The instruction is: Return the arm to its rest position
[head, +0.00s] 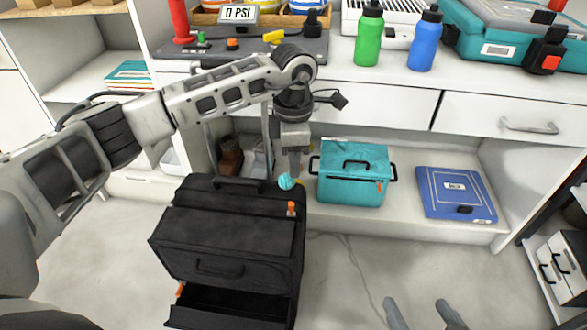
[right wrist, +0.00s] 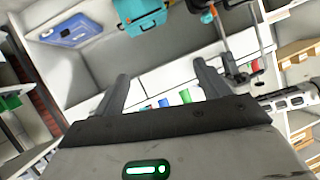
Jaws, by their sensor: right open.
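My left arm reaches in from the left in the head view, with its left gripper (head: 294,165) pointing down. Its tips are close to a small teal ball (head: 286,182) at the back right edge of a black rolling toolbox (head: 225,240). I cannot tell whether the fingers hold the ball. My right gripper (head: 422,314) shows at the bottom edge, with two fingers apart and nothing between them. The right wrist view also shows this right gripper (right wrist: 163,88) open and empty.
A teal box (head: 355,185) and a blue case (head: 456,194) lie on the low shelf. A green bottle (head: 369,35) and a blue bottle (head: 425,40) stand on the counter. The toolbox's lower drawer (head: 230,305) is pulled out.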

